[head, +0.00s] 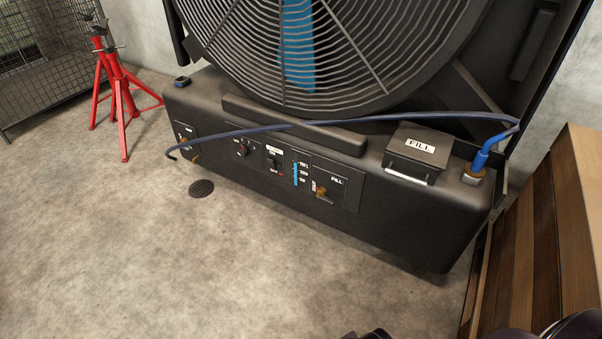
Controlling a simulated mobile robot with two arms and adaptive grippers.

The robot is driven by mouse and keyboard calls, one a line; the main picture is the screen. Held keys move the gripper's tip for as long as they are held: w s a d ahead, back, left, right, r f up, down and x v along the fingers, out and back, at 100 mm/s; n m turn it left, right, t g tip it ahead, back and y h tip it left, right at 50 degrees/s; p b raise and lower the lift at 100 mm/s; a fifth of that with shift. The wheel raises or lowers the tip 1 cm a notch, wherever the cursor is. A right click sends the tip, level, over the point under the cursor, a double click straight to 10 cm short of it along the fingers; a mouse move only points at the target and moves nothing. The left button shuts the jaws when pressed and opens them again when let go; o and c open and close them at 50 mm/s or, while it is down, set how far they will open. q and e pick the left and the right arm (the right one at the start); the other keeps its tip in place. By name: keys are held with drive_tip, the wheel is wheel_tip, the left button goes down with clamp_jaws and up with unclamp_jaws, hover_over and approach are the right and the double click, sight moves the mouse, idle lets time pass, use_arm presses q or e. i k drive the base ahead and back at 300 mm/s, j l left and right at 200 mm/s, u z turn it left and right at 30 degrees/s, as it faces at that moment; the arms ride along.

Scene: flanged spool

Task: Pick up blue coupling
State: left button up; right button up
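A bright blue coupling (487,149) shows at the right end of the black fan unit. It is tilted, and its lower end meets a brass-coloured fitting (473,176) on the unit's top; I cannot tell whether it is fastened there. A dark blue hose (390,119) runs from near the coupling's upper end leftward across the unit and hangs over its front left. No gripper fingers are in view. Dark parts of my own body show at the bottom edge, well below and apart from the coupling.
A wooden stack (540,230) stands close on the right. Red stands (118,95) and a wire cage (45,65) are at the left. Concrete floor in front is clear.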

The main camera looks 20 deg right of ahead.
sight(475, 169)
drive_tip(key=z, duration=0.5)
drive_tip(key=k+z, duration=0.1)
drive_tip(key=z, duration=0.35)
drive_tip(key=l+z, duration=0.1)
drive_tip(key=z, duration=0.9)
drive_tip(key=l+z, duration=0.1)
drive_tip(key=z, duration=0.35)
drive_tip(key=k+l, duration=0.05)
